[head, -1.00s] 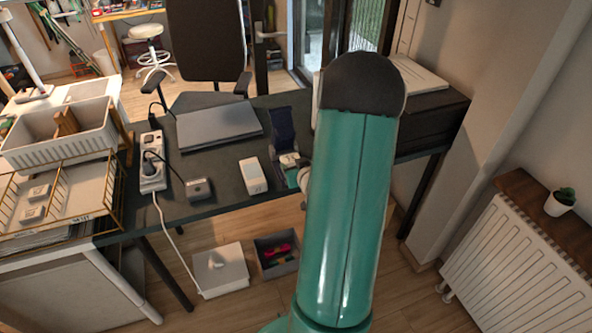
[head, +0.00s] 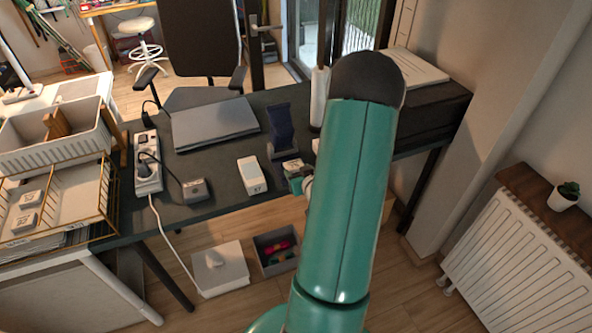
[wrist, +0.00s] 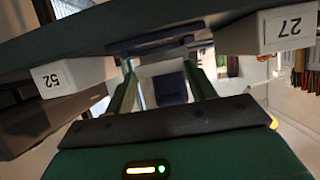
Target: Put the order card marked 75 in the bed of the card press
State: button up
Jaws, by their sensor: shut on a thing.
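My gripper (head: 302,181) is at the desk's front edge, partly hidden behind my arm. It is shut on a small pale block-like card (head: 293,165), just in front of a dark blue stand (head: 281,130). In the wrist view the two green fingers (wrist: 162,88) flank the pale card (wrist: 158,69); its number is not legible. A card marked 52 (wrist: 75,77) and a card marked 27 (wrist: 270,32) show upside down on either side of the fingers. I cannot pick out the card press for certain.
A white block (head: 252,175) and a grey box with a cable (head: 195,190) lie left of the gripper. A laptop (head: 215,123) and power strip (head: 147,165) are further back and left. A wire tray (head: 65,200) holds labelled blocks. Two bins stand on the floor.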

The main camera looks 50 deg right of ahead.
jog(key=shift+w+f, duration=0.1)
jog(key=shift+w, duration=0.1)
jog(key=shift+s+a, duration=0.1)
jog(key=shift+s, duration=0.1)
jog(key=shift+f, duration=0.6)
jog(key=o, duration=1)
jog(key=shift+c, duration=0.2)
jog(key=shift+r, duration=0.15)
